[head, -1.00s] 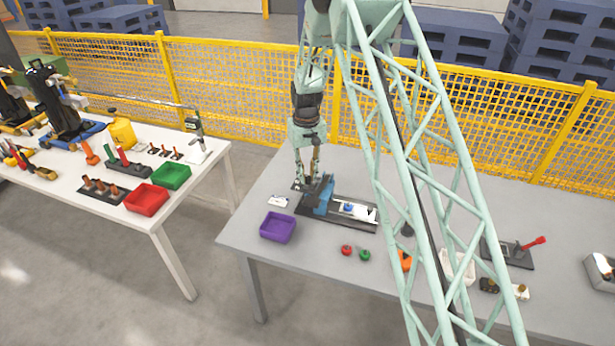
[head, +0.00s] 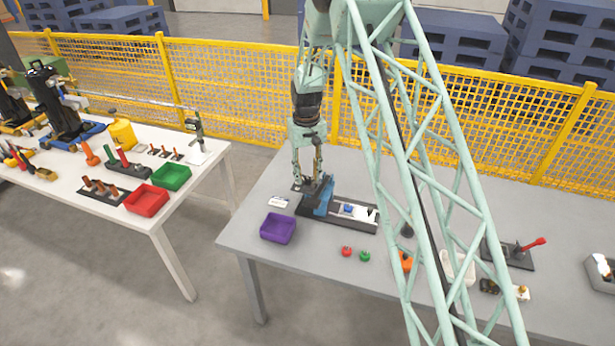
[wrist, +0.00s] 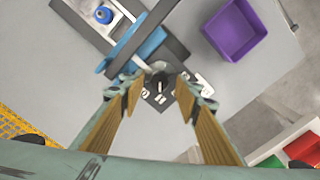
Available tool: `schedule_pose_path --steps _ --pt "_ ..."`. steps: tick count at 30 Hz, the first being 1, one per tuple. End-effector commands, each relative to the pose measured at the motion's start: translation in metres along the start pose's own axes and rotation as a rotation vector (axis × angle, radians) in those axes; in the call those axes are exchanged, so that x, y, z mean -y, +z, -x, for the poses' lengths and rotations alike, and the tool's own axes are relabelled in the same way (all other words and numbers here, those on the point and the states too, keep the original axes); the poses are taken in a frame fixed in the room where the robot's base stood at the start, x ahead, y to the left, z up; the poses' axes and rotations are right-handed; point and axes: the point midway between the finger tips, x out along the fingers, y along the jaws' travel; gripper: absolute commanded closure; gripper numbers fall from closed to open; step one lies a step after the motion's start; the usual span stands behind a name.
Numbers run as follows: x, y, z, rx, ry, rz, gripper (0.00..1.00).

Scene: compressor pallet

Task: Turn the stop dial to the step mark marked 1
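The stop dial (wrist: 160,80) is a small black knob with a pale pointer line, seen in the wrist view. It sits on a dark base beside the blue part of the fixture (wrist: 138,52). Small white marked plates (wrist: 160,99) lie around it; their numbers are too small to read. My gripper (wrist: 162,92) is over the dial, with one finger on each side and a visible gap between fingers and knob. In the head view my gripper (head: 309,184) points down at the left end of the fixture (head: 350,222); the dial is hidden there.
A purple bin (head: 278,227) stands in front of the fixture on the grey table (head: 300,258). Red (head: 346,251) and green (head: 365,256) pieces lie at the front. The blue part stands close to my fingers.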

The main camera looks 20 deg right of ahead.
Motion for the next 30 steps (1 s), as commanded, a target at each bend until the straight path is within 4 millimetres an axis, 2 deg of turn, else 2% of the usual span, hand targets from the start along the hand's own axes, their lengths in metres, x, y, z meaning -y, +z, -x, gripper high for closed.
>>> schedule_pose_path --steps 8,21,30 --pt "0.0 -0.001 0.027 -0.002 0.0 0.0 0.7" --pt "0.0 -0.001 0.088 -0.002 0.0 0.0 0.7" --pt "0.0 0.0 0.112 -0.001 0.0 0.0 0.7"
